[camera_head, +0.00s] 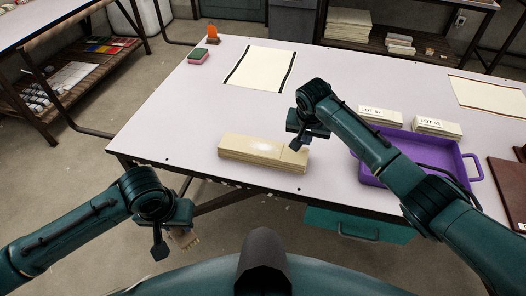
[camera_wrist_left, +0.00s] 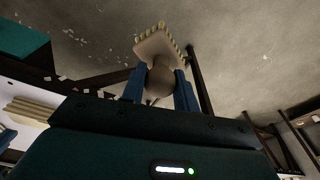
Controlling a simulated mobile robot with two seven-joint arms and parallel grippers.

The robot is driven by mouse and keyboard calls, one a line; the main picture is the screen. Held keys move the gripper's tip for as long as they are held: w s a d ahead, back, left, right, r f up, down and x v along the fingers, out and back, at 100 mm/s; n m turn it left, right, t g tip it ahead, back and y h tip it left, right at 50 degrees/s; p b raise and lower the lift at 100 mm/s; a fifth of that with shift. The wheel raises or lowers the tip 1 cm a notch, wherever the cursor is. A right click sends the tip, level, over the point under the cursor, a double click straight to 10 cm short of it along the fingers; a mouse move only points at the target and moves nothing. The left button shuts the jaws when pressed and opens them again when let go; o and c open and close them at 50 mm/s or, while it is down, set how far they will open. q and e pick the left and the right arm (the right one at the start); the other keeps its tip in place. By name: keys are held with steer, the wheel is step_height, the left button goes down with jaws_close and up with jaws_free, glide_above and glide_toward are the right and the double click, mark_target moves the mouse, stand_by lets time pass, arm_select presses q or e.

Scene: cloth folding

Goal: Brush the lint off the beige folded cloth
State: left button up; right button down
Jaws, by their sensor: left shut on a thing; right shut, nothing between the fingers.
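The beige folded cloth (camera_head: 250,151) lies as a long, flat stack near the front edge of the white table. A paler patch shows on its top; I cannot make out separate lint there. My left gripper (camera_head: 179,228) is below and left of the cloth, off the table's front edge. It is shut on a wooden brush (camera_head: 188,240). In the left wrist view, the brush's rounded handle sits between the blue fingers (camera_wrist_left: 160,88), with its bristled head (camera_wrist_left: 161,43) beyond. My right gripper (camera_head: 302,139) is shut and empty, over the cloth's right end.
A purple tray (camera_head: 470,160) stands right of the cloth, with "LOT 51" stacks (camera_head: 437,127) by its back edge. A flat cream cloth with dark borders (camera_head: 262,69) lies farther back. A sponge (camera_head: 198,56) and orange object (camera_head: 212,33) are back left. The table left of the cloth is clear.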

arm_select(q)
steer(key=shift+f, duration=0.15)
arm_select(e)
steer(key=shift+f, duration=0.5)
steer(key=shift+r, duration=0.15)
